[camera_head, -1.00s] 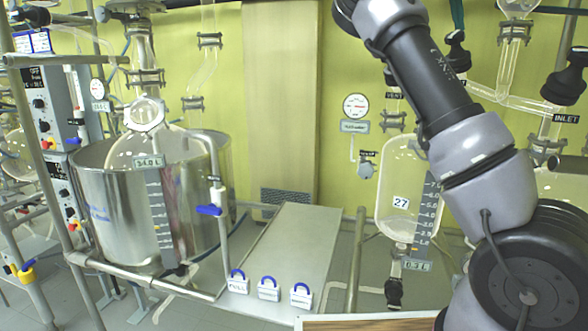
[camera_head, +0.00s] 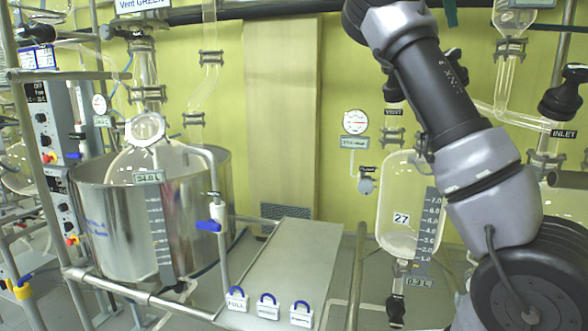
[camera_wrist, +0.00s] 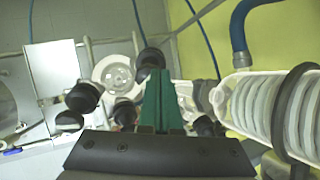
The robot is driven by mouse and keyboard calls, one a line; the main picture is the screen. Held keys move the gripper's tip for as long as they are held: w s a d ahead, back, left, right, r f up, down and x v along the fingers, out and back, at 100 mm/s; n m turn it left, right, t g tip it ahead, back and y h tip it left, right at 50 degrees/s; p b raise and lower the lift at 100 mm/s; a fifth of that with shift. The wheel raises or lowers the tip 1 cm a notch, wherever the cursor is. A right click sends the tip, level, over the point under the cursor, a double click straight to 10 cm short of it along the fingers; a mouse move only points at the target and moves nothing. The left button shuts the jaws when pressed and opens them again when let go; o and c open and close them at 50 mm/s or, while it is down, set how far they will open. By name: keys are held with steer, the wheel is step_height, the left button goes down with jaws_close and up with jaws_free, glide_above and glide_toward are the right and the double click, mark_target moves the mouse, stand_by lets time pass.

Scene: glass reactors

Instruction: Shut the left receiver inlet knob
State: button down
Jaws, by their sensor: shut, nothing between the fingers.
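The left receiver (camera_head: 398,215) is a clear glass vessel marked 27, right of centre in the head view. A black knob (camera_head: 455,62) shows above it, partly behind my arm. Another black knob (camera_head: 563,95) stands farther right above an INLET label (camera_head: 564,134). I cannot tell for certain which is the left receiver's inlet knob. In the wrist view my gripper (camera_wrist: 162,95) has its green fingers together and empty. Black knobs (camera_wrist: 150,60) and (camera_wrist: 82,97) show beyond and left of the fingers, and another (camera_wrist: 204,126) to the right. Whether the fingers touch one is unclear.
A ribbed glass condenser (camera_wrist: 275,110) with hoses is close on the right in the wrist view. In the head view a steel vessel (camera_head: 110,225) stands left, and a metal bench (camera_head: 285,260) with several blue-shackled padlocks is in the middle. A pressure gauge (camera_head: 355,122) hangs on the wall.

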steer(key=shift+s+a+f+n, duration=0.15)
steer(key=shift+a+n, duration=0.3)
steer(key=shift+n, duration=0.55)
steer(key=s+a+f+n, duration=0.2)
steer(key=a+f+n, duration=0.25)
steer(key=n, duration=1.15)
steer(key=shift+w+a+x, duration=0.1)
steer(key=shift+w+x, duration=0.1)
steer(key=shift+x, duration=1.05)
steer(key=shift+w+a+x, duration=0.15)
steer(key=shift+w+x, duration=0.05)
steer(key=shift+x, duration=1.1)
steer(key=shift+d+r, duration=0.25)
steer(key=shift+d, duration=0.15)
